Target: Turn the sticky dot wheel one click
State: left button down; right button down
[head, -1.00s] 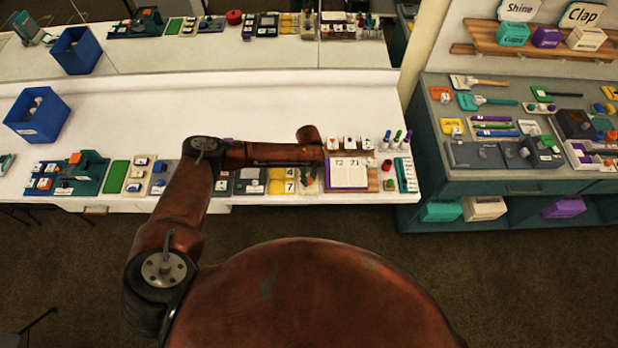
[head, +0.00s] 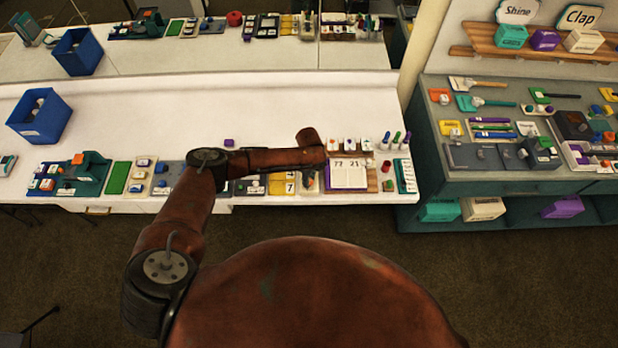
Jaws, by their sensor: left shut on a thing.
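My left arm reaches across the front row of the white table, and my left gripper (head: 309,180) points down at its end. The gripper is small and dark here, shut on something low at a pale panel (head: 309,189). The panel sits between the yellow number cards and the white two-page card. I cannot make out the sticky dot wheel clearly; my gripper and forearm cover much of this spot. My right gripper is not in view.
The yellow number cards (head: 283,186) stand just left of the gripper, and the white two-page card (head: 348,174) just right. Stampers and pens (head: 397,138) stand further right. A blue bin (head: 40,116) is at the left. The table behind is mostly clear.

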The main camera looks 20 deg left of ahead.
pick_arm(q)
jog(key=n+p, duration=0.3)
jog(key=n, duration=0.4)
jog(key=shift+r+p, duration=0.1)
jog(key=shift+p, duration=0.2)
jog(key=n+p, duration=0.1)
jog(key=n, duration=0.3)
jog(key=shift+d+p, duration=0.1)
jog(key=shift+p, duration=0.25)
jog(key=shift+n+p, duration=0.7)
jog(key=shift+n, duration=1.1)
jog(key=c, duration=1.6)
grip_release()
